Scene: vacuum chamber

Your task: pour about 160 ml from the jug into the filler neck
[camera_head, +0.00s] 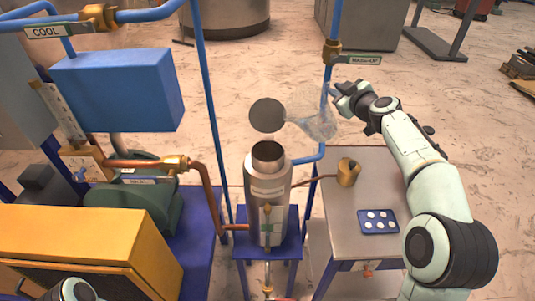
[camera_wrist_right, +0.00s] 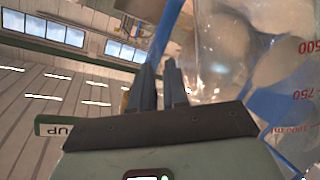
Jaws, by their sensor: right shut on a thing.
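The clear jug (camera_head: 318,124) is held in the air, above and to the right of the filler neck. It looks tilted, its narrow end to the left. The right wrist view shows its clear wall (camera_wrist_right: 225,50) with red volume marks. My right gripper (camera_head: 340,95) is shut on the jug; its dark fingers (camera_wrist_right: 162,85) show beside it. The filler neck (camera_head: 268,153) is the open top of an upright silver cylinder. I see no stream between them, and the liquid level is unclear. My left gripper is not in view; only part of my left arm shows bottom left.
A dark round disc (camera_head: 266,115) shows just behind the neck; I cannot tell what it is. Vertical blue pipes (camera_head: 208,110) stand on both sides of the neck.

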